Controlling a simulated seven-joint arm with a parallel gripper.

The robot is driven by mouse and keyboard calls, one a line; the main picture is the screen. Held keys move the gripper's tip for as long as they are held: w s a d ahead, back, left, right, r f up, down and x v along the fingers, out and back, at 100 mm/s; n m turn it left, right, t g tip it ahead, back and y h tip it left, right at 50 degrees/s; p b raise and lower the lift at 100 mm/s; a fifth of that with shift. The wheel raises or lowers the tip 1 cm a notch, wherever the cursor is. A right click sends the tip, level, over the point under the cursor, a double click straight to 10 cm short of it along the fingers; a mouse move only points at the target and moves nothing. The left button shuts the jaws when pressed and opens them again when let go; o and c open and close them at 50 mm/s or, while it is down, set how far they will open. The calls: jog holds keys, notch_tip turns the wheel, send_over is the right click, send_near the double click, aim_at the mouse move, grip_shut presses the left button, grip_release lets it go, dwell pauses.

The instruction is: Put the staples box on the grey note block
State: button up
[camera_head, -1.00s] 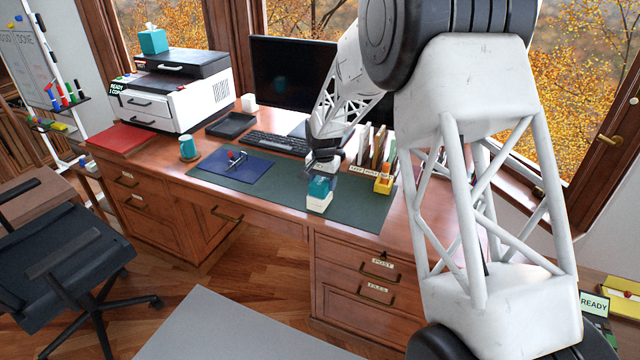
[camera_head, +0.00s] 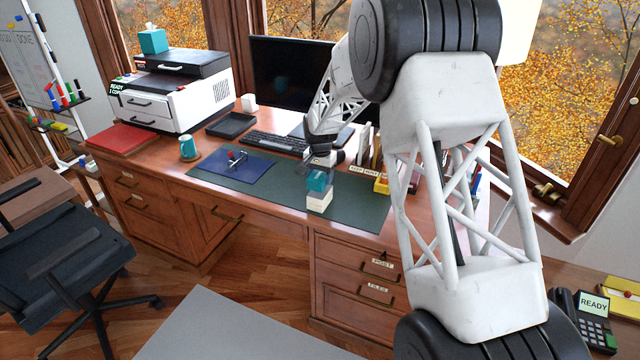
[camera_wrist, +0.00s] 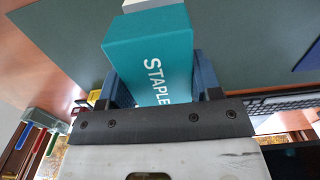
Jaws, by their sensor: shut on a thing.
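The staples box (camera_wrist: 150,55) is teal with white lettering and sits between the two fingers of my gripper (camera_wrist: 160,78) in the wrist view. In the head view my gripper (camera_head: 320,172) is shut on the staples box (camera_head: 317,182), which looks slightly tilted. The pale grey note block (camera_head: 319,203) lies on the green desk mat near the desk's front edge. The box is right over the block in the picture; I cannot tell whether they touch. A corner of the note block (camera_wrist: 143,4) shows beyond the box in the wrist view.
The green mat (camera_head: 357,207) is bare around the block. A blue folder (camera_head: 225,170) lies to the left, with a teal mug (camera_head: 187,147) beyond it. A yellow box (camera_head: 381,185) and upright files stand to the right. The keyboard (camera_head: 275,143) lies behind.

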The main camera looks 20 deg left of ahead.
aim_at(320, 173)
jog(key=shift+f, duration=1.5)
jog(key=shift+f, duration=0.1)
jog(key=o, duration=1)
jog(key=shift+o, duration=0.2)
jog(key=shift+r, duration=6.1)
